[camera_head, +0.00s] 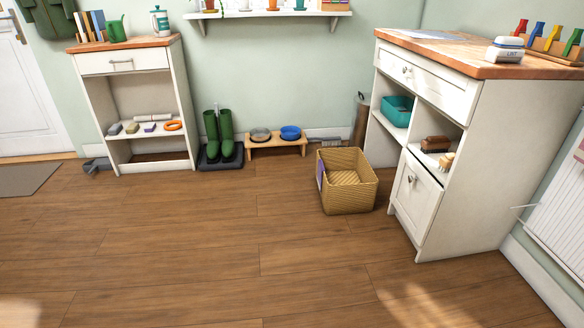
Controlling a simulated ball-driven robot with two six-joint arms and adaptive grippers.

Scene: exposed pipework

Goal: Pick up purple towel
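A small flat purple patch (320,174) shows on the left side of a woven basket (348,197) on the floor; I cannot tell whether it is a towel or a tag. A small purple item (150,127) lies among other small things on the middle shelf of the left white cabinet (190,100); it is too small to tell if it is cloth. The basket looks empty. Neither of my grippers shows in this view.
Green boots (226,134) stand on a dark tray beside a low wooden stand with two bowls (275,146). A white cabinet (500,150) at right holds a teal bin (397,110) and brushes (436,146). The wooden floor (190,250) in front is clear.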

